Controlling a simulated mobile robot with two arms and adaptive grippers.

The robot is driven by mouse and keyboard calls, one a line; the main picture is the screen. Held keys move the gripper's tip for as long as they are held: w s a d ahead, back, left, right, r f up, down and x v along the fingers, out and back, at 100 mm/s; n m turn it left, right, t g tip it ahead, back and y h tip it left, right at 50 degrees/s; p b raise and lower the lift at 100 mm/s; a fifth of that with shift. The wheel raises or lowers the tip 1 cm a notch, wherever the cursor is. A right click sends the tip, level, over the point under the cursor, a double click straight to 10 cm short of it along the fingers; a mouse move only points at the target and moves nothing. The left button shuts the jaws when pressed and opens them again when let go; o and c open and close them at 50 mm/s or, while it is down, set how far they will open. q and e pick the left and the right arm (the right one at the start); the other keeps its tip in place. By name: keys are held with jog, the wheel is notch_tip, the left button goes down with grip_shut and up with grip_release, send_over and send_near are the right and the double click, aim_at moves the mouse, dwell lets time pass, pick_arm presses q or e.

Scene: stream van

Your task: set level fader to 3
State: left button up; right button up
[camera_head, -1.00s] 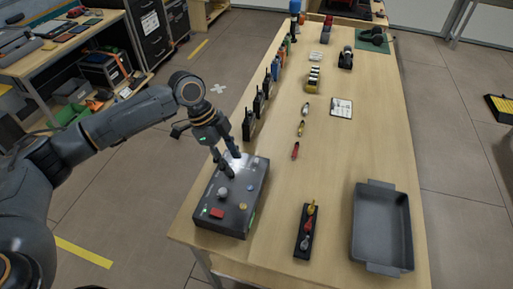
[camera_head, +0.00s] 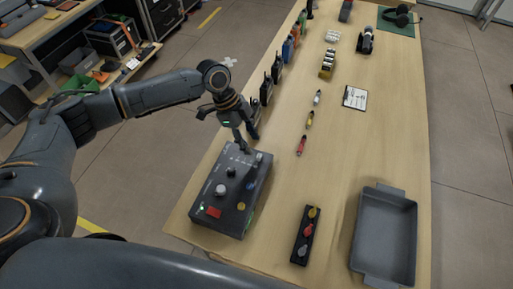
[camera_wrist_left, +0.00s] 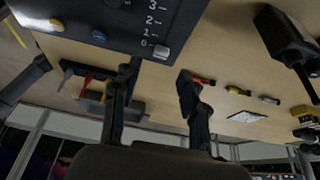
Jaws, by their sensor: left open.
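The dark control box (camera_head: 222,215) stands on the near left of the wooden table. Its level fader knob (camera_wrist_left: 161,52) is a small pale block beside the 0 mark in the left wrist view, with 1, 2 and 3 printed along the scale. The knob also shows near the box's far right edge in the head view (camera_head: 258,157). My left gripper (camera_head: 247,144) is at the far end of the box. In the left wrist view its open fingers (camera_wrist_left: 158,95) are apart, with nothing between them; the knob appears above that gap. My right gripper is out of view.
The box also carries a round knob (camera_head: 221,189), a red button (camera_head: 213,212) and a yellow button (camera_head: 240,206). Several radios (camera_head: 266,88) stand behind the gripper. A grey tray (camera_head: 359,232) and a dark holder (camera_head: 297,250) lie to the right, with bare tabletop between holder and box.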

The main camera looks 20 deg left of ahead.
aim_at(258, 155)
pick_arm(q)
jog(key=p+x, duration=0.1)
jog(key=x, duration=0.4)
jog(key=shift+w, duration=0.1)
jog(key=shift+f, duration=0.25)
jog(key=shift+d+f, duration=0.1)
jog(key=shift+c, duration=0.9)
grip_shut()
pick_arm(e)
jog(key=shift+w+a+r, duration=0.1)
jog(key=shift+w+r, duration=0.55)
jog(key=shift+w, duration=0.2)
